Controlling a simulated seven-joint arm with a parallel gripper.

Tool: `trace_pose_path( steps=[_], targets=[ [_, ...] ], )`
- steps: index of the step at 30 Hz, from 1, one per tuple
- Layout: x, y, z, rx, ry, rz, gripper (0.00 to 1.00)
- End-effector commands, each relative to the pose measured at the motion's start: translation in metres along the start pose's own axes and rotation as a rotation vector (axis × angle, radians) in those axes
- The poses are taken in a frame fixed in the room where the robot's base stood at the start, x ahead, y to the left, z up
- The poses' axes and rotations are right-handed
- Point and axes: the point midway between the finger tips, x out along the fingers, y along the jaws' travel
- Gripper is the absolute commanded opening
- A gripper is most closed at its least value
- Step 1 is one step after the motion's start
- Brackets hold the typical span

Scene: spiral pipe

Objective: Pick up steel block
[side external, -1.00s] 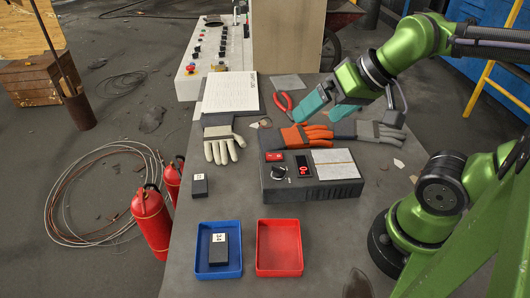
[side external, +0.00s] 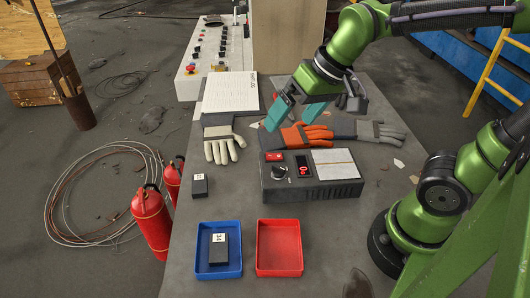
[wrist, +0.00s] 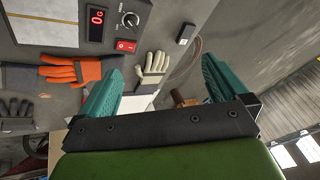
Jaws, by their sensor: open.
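Two dark blocks with white labels are in the side view. One block (side external: 200,185) lies on the bare table left of the scale; it also shows at the top of the wrist view (wrist: 186,33). The other block (side external: 219,247) lies in the blue tray (side external: 203,267). I cannot tell from their look which is steel. My gripper (side external: 290,119) has teal fingers, spread apart and empty, above the orange glove behind the scale. In the wrist view the open fingers (wrist: 162,75) frame the white glove, with the block farther off.
A scale (side external: 315,191) with a red display stands mid-table. An empty red tray (side external: 279,272) is beside the blue one. A white glove (side external: 222,144), orange glove (side external: 299,136), grey glove (side external: 380,134) and paper sheet (side external: 228,92) lie behind. Fire extinguishers (side external: 151,221) stand left of the table.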

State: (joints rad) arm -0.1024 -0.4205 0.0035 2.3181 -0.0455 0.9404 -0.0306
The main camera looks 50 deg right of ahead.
Motion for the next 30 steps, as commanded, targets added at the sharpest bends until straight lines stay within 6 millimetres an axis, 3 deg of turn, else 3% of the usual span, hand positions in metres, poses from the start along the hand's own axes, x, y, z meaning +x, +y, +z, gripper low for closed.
trace_pose_path(
  steps=[9,18,21,24,30],
  targets=[
    [0.074,-0.063,-0.067,-0.39,-0.25,0.063,1.0],
    [0.161,-0.117,-0.105,-0.835,-0.449,0.08,1.0],
    [0.169,-0.127,-0.117,-0.954,-0.475,0.074,1.0],
    [0.156,-0.133,-0.13,-1.042,-0.469,0.063,1.0],
    [0.167,-0.126,-0.12,-1.094,-0.498,0.048,1.0]
  ],
)
